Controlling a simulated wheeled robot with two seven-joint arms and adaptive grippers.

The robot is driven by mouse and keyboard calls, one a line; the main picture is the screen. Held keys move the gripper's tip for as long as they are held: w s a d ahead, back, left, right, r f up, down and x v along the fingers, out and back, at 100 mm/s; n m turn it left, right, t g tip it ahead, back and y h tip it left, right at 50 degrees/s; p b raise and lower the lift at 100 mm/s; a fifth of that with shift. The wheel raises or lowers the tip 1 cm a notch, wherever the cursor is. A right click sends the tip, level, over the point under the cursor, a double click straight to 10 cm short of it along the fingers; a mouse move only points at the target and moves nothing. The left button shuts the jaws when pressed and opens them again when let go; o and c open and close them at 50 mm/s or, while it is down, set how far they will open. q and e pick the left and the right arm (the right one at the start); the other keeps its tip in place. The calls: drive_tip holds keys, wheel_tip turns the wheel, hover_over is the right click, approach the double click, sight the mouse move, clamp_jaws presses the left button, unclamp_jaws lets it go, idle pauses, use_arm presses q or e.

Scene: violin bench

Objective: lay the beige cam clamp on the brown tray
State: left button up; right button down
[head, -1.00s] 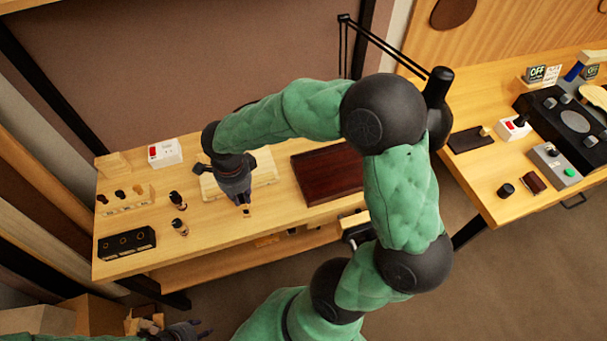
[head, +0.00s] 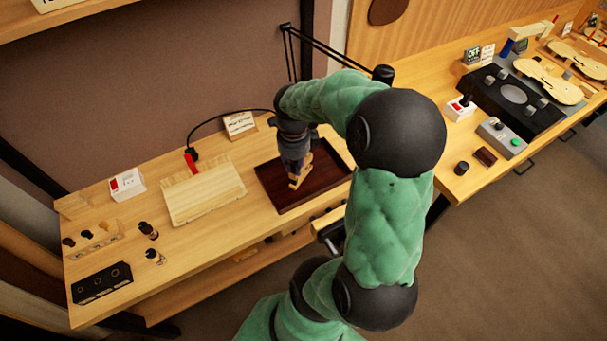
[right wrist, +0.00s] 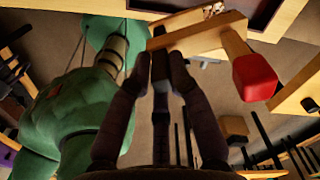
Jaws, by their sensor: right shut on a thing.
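My right gripper (head: 296,172) is shut on the beige cam clamp (head: 297,180), which points downward over the brown tray (head: 328,168). The tray is a dark reddish-brown rectangle on the bench. In the head view I cannot tell whether the clamp's lower end touches the tray. In the right wrist view the clamp shows as a pale wooden bar (right wrist: 200,33) across the fingertips (right wrist: 160,58). A red block on a wooden stem hangs beside it there; I cannot tell if it belongs to the clamp. My left gripper is out of view.
A pale wooden board (head: 204,192) lies left of the tray, with a red-handled tool (head: 190,163) at its back. A small sign (head: 240,124) stands behind. A black holed block (head: 102,283) and dark pegs (head: 148,230) sit at the left.

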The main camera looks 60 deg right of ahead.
drive_tip(key=d+f+m+b, duration=0.1)
drive_tip(key=d+f+m, duration=0.15)
drive_tip(key=d, duration=0.85)
drive_tip(key=w+d+f+b, duration=0.2)
drive_tip(key=d+f, duration=0.2)
drive_tip(key=f, duration=0.5)
drive_tip(key=shift+w+d+f+n, duration=0.15)
drive_tip(key=shift+w+f+n, duration=0.1)
drive_tip(key=shift+n, duration=0.2)
drive_tip(key=shift+f, duration=0.1)
drive_tip(key=c, duration=1.2)
unclamp_jaws()
drive_tip(key=shift+o, duration=0.2)
